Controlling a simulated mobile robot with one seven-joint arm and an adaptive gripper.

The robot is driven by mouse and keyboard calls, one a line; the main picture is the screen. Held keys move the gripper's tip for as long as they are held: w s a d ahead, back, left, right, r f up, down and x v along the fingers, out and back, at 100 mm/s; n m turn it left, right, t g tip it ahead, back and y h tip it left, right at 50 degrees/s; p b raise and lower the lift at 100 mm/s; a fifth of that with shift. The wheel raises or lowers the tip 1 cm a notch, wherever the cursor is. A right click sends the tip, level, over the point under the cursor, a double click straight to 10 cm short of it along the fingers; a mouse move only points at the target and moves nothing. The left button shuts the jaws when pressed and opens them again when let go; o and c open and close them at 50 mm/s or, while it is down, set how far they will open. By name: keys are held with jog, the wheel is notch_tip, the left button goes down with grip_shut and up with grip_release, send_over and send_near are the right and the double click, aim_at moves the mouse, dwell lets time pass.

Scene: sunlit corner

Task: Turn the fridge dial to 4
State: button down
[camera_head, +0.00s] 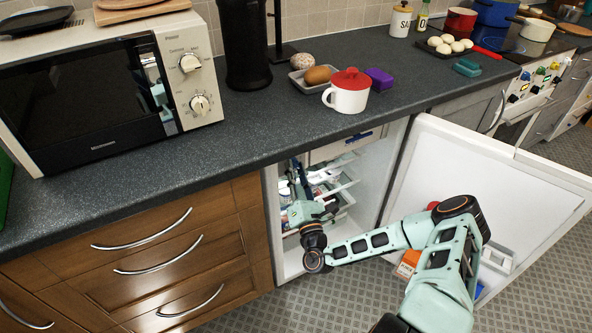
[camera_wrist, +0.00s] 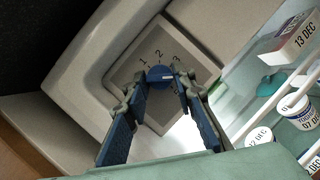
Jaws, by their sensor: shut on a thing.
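The fridge dial (camera_wrist: 159,78) is a small round blue knob on a grey panel (camera_wrist: 146,46) inside the fridge, in the wrist view. The numbers 1, 2 and 3 show above it in an arc; any further numbers are hidden or unclear. A short pale mark lies on its face, toward the right; its exact reading is too small to tell. My gripper (camera_wrist: 165,85) has its two fingers on either side of the dial and is shut on it. In the head view my gripper (camera_head: 297,175) reaches into the open fridge (camera_head: 378,178); the dial is hidden there.
The fridge door (camera_head: 480,190) stands wide open at the right, with my arm in front of it. Shelves with labelled tubs (camera_wrist: 297,110) and a box (camera_wrist: 290,38) are to the right of the dial. The counter (camera_head: 240,140) runs above the fridge.

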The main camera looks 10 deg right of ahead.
jog(key=shift+a, duration=0.1)
jog(key=c, duration=1.6)
grip_release()
jog(key=shift+s, duration=0.15)
jog(key=v, duration=1.2)
jog(key=shift+a, duration=0.1)
